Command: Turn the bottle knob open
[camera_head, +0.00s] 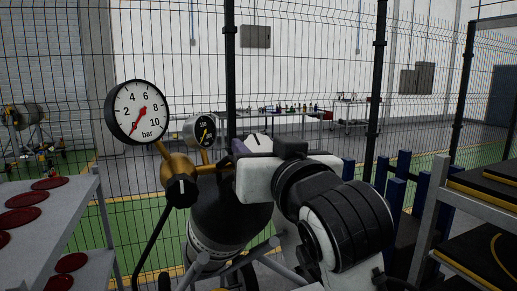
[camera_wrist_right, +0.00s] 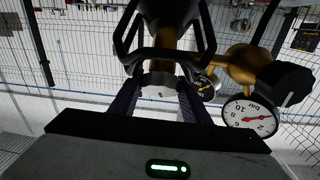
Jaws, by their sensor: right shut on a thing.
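The gas bottle (camera_head: 213,225) is a dark cylinder standing upright, partly hidden behind my right arm. Its knob (camera_head: 259,143) has a pale top with a dark mark and sits at the bottle's upper end. My right gripper (camera_wrist_right: 159,90) has its two dark fingers on either side of the knob, shut on it; the knob's pale edge (camera_wrist_right: 160,79) shows between them in the right wrist view. In the head view the gripper body and wrist cover much of the knob and bottle top. My left gripper is not in view.
A brass regulator (camera_head: 178,167) carries a large gauge (camera_head: 138,112), a small gauge (camera_head: 201,131) and a black knob (camera_head: 181,191), close left of my gripper. A rack with red discs (camera_head: 24,217) stands left, shelves (camera_head: 480,195) right. A mesh fence is behind.

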